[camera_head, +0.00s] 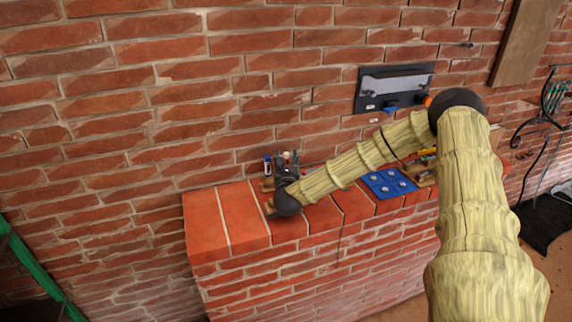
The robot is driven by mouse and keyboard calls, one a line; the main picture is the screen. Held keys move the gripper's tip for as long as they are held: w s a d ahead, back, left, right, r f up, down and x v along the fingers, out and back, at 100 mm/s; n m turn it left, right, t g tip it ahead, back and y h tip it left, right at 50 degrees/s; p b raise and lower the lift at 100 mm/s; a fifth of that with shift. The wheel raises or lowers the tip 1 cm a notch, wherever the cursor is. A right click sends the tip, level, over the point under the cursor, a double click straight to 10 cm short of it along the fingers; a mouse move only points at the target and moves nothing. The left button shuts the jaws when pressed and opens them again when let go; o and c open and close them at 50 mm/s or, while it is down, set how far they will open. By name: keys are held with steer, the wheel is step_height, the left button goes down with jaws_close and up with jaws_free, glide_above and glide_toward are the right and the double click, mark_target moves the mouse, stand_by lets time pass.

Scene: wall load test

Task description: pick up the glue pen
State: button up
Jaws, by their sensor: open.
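A small upright stick with a blue and white body, which looks like the glue pen (267,165), stands near the back of the brick ledge (242,222), close to the wall. My gripper (267,197) is at the end of my arm, low over the ledge. Its two tan fingertips are apart, with nothing seen between them. The stick is behind the fingertips in the picture and looks apart from them. The dark wrist covers part of the ledge behind it.
Dark, unclear items (287,160) are just right of the stick. A blue panel with round pale spots (388,183) lies farther right on the ledge. A dark wall plate (394,88) hangs above. The ledge's left end is clear.

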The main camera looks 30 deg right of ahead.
steer(key=shift+w+d, duration=0.25)
steer(key=shift+w, duration=0.05)
jaws_close()
steer(key=shift+r, duration=0.15)
